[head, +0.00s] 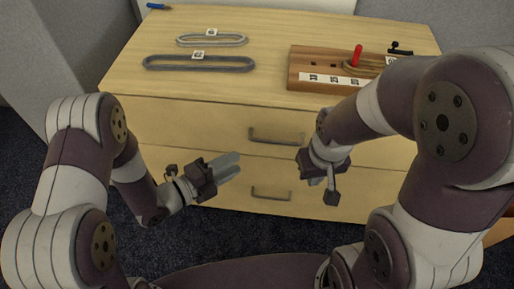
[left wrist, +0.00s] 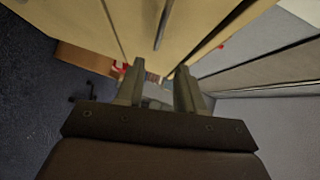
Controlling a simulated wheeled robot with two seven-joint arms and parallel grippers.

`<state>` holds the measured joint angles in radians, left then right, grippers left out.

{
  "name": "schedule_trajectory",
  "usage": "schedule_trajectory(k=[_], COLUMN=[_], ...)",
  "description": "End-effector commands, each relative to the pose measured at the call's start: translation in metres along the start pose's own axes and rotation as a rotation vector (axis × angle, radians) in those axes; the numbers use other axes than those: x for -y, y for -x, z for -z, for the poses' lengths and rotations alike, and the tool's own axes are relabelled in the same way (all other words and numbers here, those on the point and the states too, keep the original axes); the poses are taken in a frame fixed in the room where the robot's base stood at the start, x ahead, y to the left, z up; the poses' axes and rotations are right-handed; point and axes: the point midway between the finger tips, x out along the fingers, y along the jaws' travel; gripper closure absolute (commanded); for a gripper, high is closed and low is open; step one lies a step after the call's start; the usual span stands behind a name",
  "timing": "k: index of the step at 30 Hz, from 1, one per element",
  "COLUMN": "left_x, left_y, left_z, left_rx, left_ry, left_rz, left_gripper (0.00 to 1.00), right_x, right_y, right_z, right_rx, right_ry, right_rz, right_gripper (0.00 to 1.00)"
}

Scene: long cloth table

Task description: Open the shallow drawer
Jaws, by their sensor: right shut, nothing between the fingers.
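A light wooden chest (head: 190,115) has drawer fronts facing me, all looking closed. A grey bar handle (head: 277,136) is on the upper front, and a second handle (head: 271,193) is on the front below it. I cannot tell for sure which drawer is the shallow one. My left gripper (head: 230,166) is in front of the chest, left of and between the heights of the two handles, apart from both. Its fingers (left wrist: 160,84) stand apart and empty in the left wrist view. My right gripper (head: 331,196) is shut and empty, pointing down, to the right of the handles.
On the chest top lie two grey oval rings (head: 200,63) and a wooden board (head: 310,68) with a red peg (head: 357,55). A blue item (head: 157,6) lies at the back left. Dark carpet (head: 235,235) is clear below.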

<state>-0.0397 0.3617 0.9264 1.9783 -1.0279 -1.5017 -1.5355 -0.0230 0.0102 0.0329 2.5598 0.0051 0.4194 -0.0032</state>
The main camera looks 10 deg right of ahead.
Motion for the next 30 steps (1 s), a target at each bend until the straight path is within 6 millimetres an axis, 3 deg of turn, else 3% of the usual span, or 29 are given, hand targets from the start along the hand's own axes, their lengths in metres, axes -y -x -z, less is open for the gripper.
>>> schedule_trajectory(k=[9, 15, 20, 28, 30], left_x=[-0.004, -0.003, -0.002, -0.002, -0.002], left_y=[-0.073, -0.110, -0.122, -0.123, -0.123], left_z=[0.001, -0.001, -0.001, -0.001, -0.001], left_rx=[-0.004, 0.001, 0.003, 0.004, 0.004], left_ry=[-0.007, -0.005, -0.002, -0.002, -0.002], left_rz=[-0.003, -0.003, -0.005, -0.004, -0.004], left_gripper=[0.62, 0.62, 0.62, 0.62, 0.85], right_x=[0.000, 0.000, 0.000, 0.000, 0.000], right_y=[-0.015, -0.021, -0.023, -0.022, -0.022], right_z=[-0.002, -0.003, -0.003, -0.003, -0.003], right_rx=[0.001, 0.001, 0.001, 0.001, 0.001], right_ry=[0.000, 0.000, 0.000, 0.000, 0.000], right_rz=[0.000, 0.000, 0.000, 0.000, 0.000], right_gripper=[1.00, 1.00, 1.00, 1.00, 1.00])
